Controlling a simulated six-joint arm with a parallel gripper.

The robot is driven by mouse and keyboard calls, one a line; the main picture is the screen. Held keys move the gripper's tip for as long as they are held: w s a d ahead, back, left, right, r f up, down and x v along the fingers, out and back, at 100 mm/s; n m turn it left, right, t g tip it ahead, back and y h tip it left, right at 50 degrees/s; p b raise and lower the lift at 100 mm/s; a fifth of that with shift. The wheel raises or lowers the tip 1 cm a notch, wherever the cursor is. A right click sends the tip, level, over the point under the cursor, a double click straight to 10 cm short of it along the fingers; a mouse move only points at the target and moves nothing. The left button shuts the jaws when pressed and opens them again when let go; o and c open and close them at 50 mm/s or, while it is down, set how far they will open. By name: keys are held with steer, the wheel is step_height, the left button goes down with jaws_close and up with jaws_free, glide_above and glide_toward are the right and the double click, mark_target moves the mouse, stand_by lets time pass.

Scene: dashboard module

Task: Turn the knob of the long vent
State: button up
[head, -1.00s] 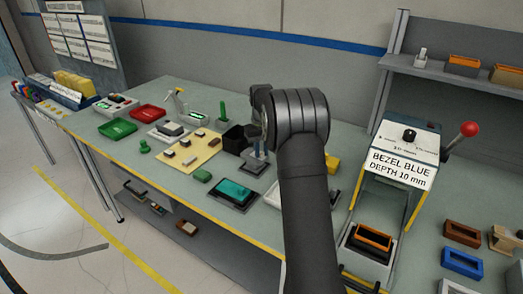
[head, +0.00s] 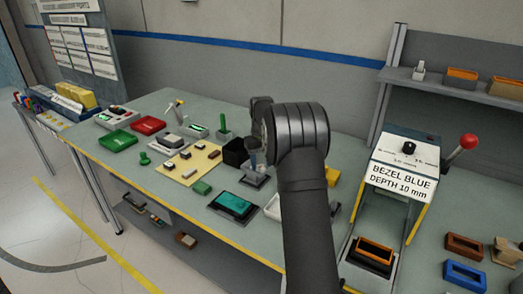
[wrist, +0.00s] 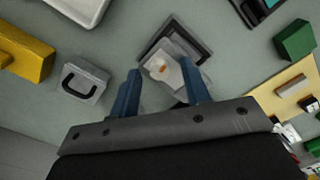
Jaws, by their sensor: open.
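My gripper (wrist: 160,68) is open, its two blue fingers pointing down over the bench. Between and beyond the fingertips is a light grey part (wrist: 172,76) with a small orange-and-white spot, in a dark square holder (wrist: 200,50). I cannot tell whether the fingers touch it. In the head view a grey holder (head: 254,180) stands beside my arm, with a blue finger just above it; my arm hides most of the gripper. I cannot clearly identify the long vent or its knob. Small white and brown parts lie on a beige board (head: 214,153).
A black box (head: 236,152) stands close behind the holder, and a teal-screened tray (head: 233,204) is in front. A yellow block (wrist: 24,52) and a grey handled block (wrist: 80,84) lie left in the wrist view. A labelled press (head: 403,165) stands right.

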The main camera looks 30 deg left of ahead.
mark_target(262, 166)
step_height(262, 166, up, 17)
stand_by(0.4)
step_height(262, 166, down, 17)
steer(key=shift+f, duration=0.2)
stand_by(0.5)
steer(key=shift+c, duration=0.4)
jaws_close()
steer(key=shift+m, duration=1.3)
steer(key=shift+o, duration=0.4)
jaws_free()
